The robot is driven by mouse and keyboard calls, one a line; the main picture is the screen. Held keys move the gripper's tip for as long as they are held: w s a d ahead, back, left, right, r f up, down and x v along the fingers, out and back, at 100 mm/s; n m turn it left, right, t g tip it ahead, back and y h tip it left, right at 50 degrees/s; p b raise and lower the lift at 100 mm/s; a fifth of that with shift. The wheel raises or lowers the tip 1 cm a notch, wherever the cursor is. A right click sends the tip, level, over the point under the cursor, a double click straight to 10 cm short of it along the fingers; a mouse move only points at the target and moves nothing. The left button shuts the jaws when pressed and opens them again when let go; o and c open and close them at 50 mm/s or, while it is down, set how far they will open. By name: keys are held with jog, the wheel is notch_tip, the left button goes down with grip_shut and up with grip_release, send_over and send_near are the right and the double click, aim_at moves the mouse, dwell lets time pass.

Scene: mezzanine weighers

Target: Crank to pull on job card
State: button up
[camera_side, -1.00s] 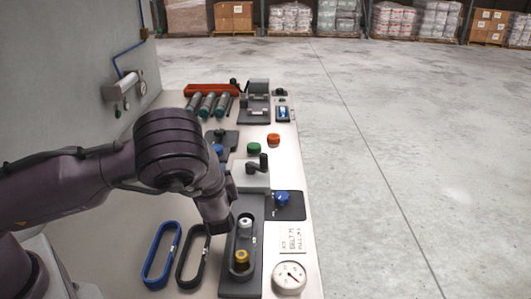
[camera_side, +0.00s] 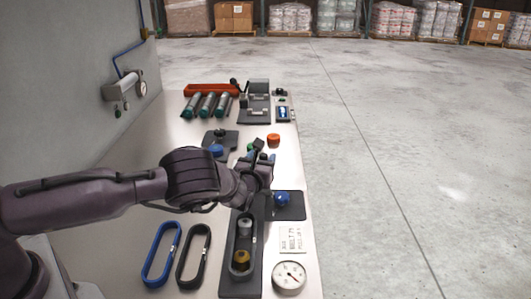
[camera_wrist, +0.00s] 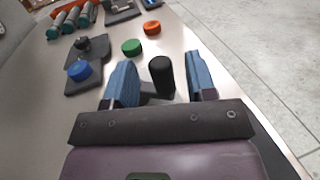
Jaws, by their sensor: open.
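My gripper (camera_side: 264,163) is above the grey box at the top of the tensioner plate (camera_side: 227,285). In the wrist view my gripper (camera_wrist: 163,82) is open, with blue-padded fingers on either side of the crank's upright black handle (camera_wrist: 161,75). Gaps show on both sides of the handle. In the side view my gripper hides most of the crank. Below it on the plate are a grey pulley (camera_side: 245,222) and a gold pulley (camera_side: 241,259), with a dark loop around them. The white job card (camera_side: 292,238) lies to the right; its print is too small to read fully.
A blue knob (camera_side: 282,199) and a dial gauge (camera_side: 289,277) are near the right edge. A blue belt (camera_side: 149,268) and a black belt (camera_side: 182,268) lie at left. Green (camera_wrist: 132,46) and orange (camera_wrist: 152,28) buttons and another blue knob (camera_wrist: 80,70) stand beyond the crank.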

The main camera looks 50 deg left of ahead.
aim_at(265, 153)
jog(key=shift+x, duration=2.05)
jog(key=c, duration=0.9)
